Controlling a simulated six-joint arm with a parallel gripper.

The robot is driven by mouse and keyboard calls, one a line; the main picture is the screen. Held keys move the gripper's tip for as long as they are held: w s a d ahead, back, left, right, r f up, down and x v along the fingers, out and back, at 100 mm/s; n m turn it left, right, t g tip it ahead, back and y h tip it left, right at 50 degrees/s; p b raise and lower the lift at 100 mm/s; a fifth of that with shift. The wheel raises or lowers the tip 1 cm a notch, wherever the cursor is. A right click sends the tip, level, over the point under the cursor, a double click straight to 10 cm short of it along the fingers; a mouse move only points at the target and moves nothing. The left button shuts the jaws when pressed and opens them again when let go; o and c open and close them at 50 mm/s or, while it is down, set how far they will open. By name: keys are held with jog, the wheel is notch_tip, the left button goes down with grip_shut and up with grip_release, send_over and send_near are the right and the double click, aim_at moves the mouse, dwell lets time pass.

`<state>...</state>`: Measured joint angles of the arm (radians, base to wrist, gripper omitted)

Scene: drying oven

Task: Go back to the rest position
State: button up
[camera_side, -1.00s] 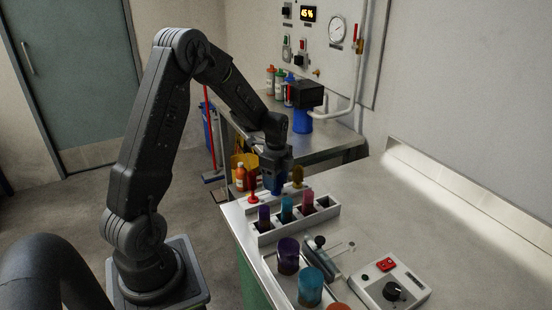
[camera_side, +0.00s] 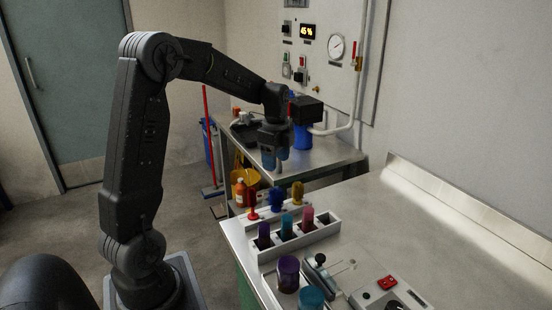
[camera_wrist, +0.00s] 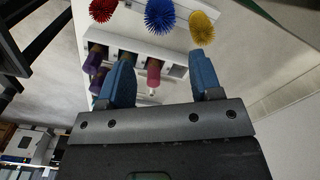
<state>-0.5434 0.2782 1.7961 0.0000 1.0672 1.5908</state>
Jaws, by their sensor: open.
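My gripper (camera_side: 274,158) is open and empty in the side view, raised above the near end of the back table. Its two blue fingers stand apart in the wrist view (camera_wrist: 163,85), with nothing between them in their grip. Below it are a red brush (camera_side: 253,203), a blue brush (camera_side: 276,200) and a yellow brush (camera_side: 297,192). Their bristly tops show as red (camera_wrist: 103,10), blue (camera_wrist: 160,15) and yellow (camera_wrist: 202,27) in the wrist view.
A white rack (camera_side: 325,231) holds purple, teal and pink tubes. Purple (camera_side: 288,272) and teal (camera_side: 311,298) cups stand nearer, beside a control box (camera_side: 385,296). The back table (camera_side: 335,155) carries a blue container (camera_side: 302,138). The right side of the bench (camera_side: 430,225) is clear.

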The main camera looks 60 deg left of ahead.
jog(key=shift+d, duration=0.1)
jog(key=s+d+r+n+t, duration=0.2)
jog(key=s+d+n, duration=0.4)
jog(key=d, duration=0.5)
jog(key=s+d+r+n+t, duration=0.3)
jog(key=s+d+r+n, duration=0.2)
jog(key=s+d, duration=0.5)
jog(key=shift+s+d+r+n+t, duration=0.2)
jog(key=shift+s+d+n+t, duration=0.15)
jog(key=shift+s+n, duration=0.2)
